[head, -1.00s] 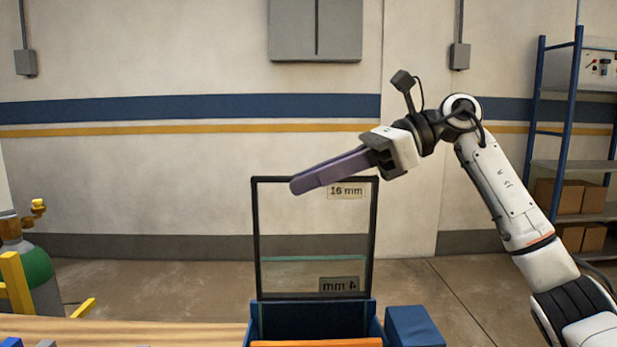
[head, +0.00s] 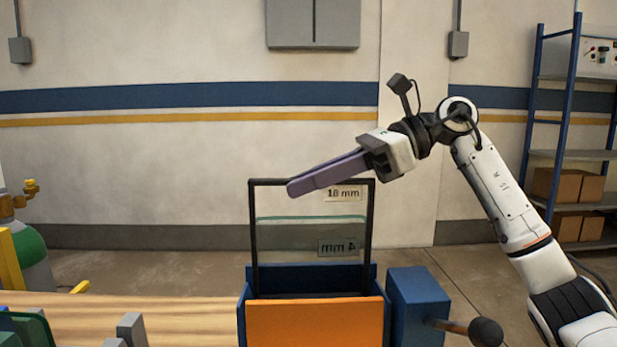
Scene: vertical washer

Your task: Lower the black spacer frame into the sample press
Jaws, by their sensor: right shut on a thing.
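The black spacer frame (head: 254,225) is a thin upright rectangle with a label reading about 18 mm at its top right. My right gripper (head: 325,177), with long purple fingers, is shut on its top bar. The sample press (head: 242,315) is a blue open-topped box with an orange front plate (head: 315,324). The frame's lower part is down between the press walls, and its bottom edge is hidden. A clear glass pane (head: 290,240) with a mirrored 4 mm label stands in the press, overlapping the frame's opening. My left gripper is out of view.
A blue block (head: 416,300) with a dark-knobbed handle (head: 486,331) adjoins the press on the right. Grey and green pieces (head: 132,330) stand on the wooden table (head: 190,310) at left. A green gas cylinder (head: 33,262) stands beyond.

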